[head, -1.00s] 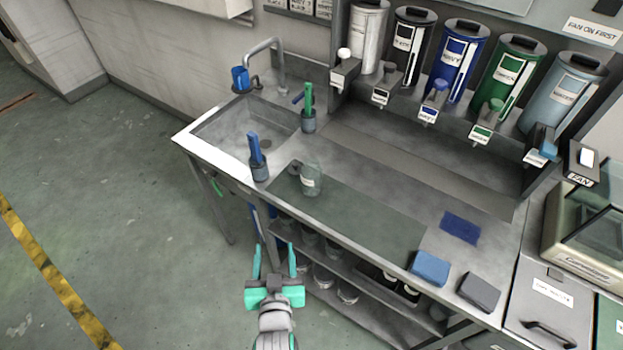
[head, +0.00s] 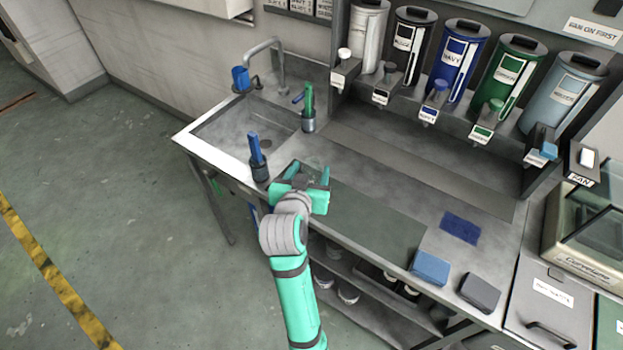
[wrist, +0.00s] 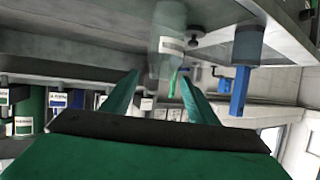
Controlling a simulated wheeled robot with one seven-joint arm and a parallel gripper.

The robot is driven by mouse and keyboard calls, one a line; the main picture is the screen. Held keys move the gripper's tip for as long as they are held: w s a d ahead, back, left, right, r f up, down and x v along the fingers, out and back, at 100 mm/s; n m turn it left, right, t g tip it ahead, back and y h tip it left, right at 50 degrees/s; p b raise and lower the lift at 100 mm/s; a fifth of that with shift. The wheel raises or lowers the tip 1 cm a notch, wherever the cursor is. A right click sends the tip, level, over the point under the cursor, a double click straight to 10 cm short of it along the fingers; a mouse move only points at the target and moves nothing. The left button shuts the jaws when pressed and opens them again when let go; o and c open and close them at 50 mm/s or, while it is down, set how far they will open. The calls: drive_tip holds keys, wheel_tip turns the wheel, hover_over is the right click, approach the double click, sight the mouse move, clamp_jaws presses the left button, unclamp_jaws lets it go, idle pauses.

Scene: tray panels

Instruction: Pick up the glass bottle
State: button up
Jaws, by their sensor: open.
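The glass bottle (wrist: 168,45) is clear with a pale label. It stands on the counter and appears upside down in the wrist view, straight ahead of my fingers. In the head view its top (head: 311,166) shows faintly, with the rest hidden behind my gripper. My gripper (head: 310,170) is open and empty, with its teal fingers pointing at the bottle over the counter's front edge. In the wrist view the fingertips (wrist: 160,76) are spread on either side of the bottle's line. I cannot tell whether the bottle is between them.
A holder with a green tool (head: 308,112) stands behind, by the sink (head: 245,130). Blue sponge (head: 430,268) and dark block (head: 479,291) lie right. The counter's middle is clear.

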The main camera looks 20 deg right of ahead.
sight(313, 162)
drive_tip(key=shift+x, duration=4.35)
drive_tip(key=shift+w+a, duration=0.1)
drive_tip(key=shift+a, duration=0.1)
drive_tip(key=c, duration=1.2)
